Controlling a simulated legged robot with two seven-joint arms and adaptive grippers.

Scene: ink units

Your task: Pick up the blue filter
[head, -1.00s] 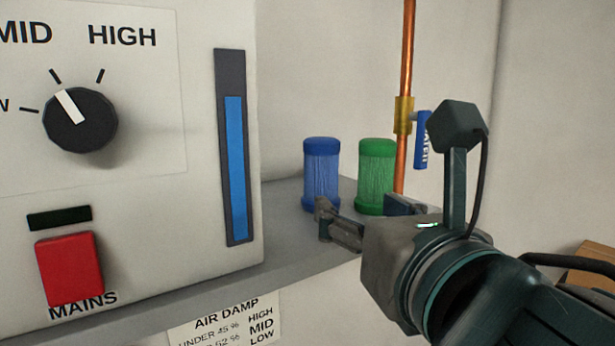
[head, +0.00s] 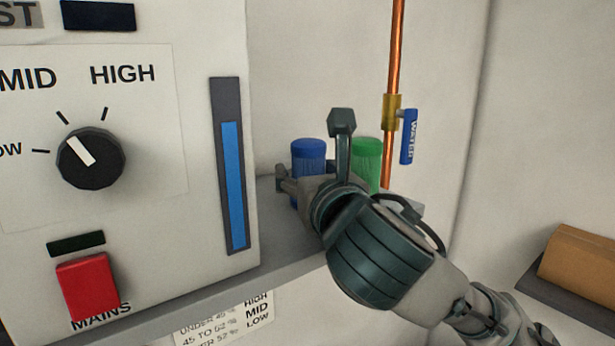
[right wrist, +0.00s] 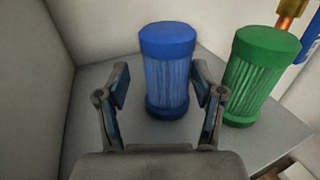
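The blue filter (head: 309,155) is an upright ribbed cylinder with smooth caps, standing on a grey shelf. My right gripper hides its lower part in the head view. In the right wrist view the blue filter (right wrist: 167,75) stands straight ahead, between the lines of the two fingers. My right gripper (right wrist: 162,92) is open, with one finger on each side of the filter's lower part. I cannot tell whether either finger touches it. In the head view the right gripper (head: 290,183) is seen from behind, its left finger beside the filter. My left gripper is not in view.
A green filter (head: 367,158) stands just right of the blue one. A copper pipe (head: 396,45) with a blue-handled valve (head: 408,137) rises behind. A white control cabinet (head: 150,210) bounds the grey shelf (head: 270,262) on the left. A brown box (head: 580,262) lies at right.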

